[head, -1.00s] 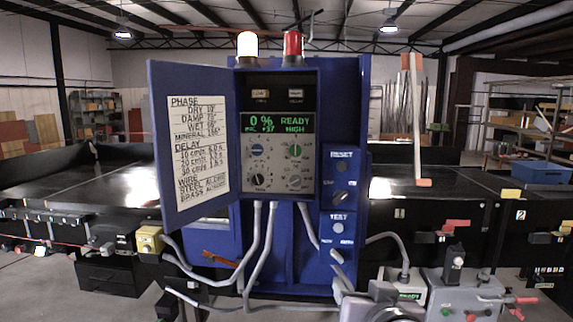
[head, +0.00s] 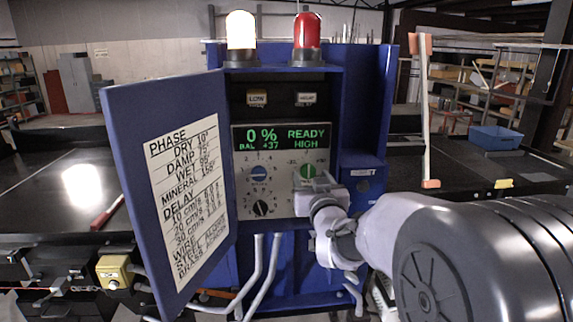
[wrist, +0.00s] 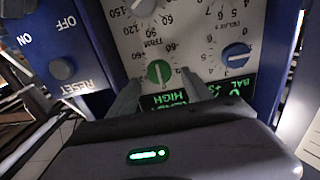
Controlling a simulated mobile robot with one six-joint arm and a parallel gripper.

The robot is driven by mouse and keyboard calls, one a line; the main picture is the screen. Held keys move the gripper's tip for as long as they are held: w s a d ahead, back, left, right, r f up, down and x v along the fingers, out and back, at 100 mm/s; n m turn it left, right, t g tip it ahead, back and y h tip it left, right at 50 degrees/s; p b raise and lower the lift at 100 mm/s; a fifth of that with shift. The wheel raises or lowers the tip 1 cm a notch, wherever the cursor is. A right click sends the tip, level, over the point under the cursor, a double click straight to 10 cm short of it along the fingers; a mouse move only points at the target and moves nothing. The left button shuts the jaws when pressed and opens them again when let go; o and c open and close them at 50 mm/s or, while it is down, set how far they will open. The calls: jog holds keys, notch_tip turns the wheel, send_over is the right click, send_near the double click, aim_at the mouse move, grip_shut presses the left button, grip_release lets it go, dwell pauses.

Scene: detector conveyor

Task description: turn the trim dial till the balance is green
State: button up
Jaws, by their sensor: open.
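The green trim dial (head: 308,171) is on the grey panel (head: 283,202) inside the open blue cabinet. In the upside-down wrist view the trim dial (wrist: 159,73) has a white pointer line and sits under the printed word TRIM. My gripper (wrist: 160,78) is open, with one finger on each side of the dial; whether they touch it I cannot tell. In the head view my gripper (head: 316,186) partly hides the dial's lower side. The display (head: 282,138) reads 0 %, READY, BAL +37 and HIGH in green letters.
A blue dial (head: 258,173) and a black dial (head: 261,208) are left of the trim dial. The open cabinet door (head: 120,125) with its chart stands at the left. The RESET button (wrist: 62,68) is beside the panel. A pale lamp (head: 240,30) and a red lamp (head: 307,30) top the cabinet.

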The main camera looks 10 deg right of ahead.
aim_at(308, 172)
jog(key=shift+w+d+r+p, duration=0.1)
jog(key=shift+w+p, duration=0.05)
jog(key=shift+w, duration=0.4)
jog(key=shift+w+d+r+p, duration=0.1)
jog(key=shift+w+p, duration=0.05)
jog(key=shift+w, duration=0.4)
jog(key=shift+w+a+f, duration=0.2)
jog(key=shift+w, duration=0.4)
jog(key=shift+s+d+r, duration=0.1)
jog(key=shift+s, duration=0.1)
jog(key=shift+c, duration=1.3)
grip_shut()
jog(key=shift+b, duration=0.35)
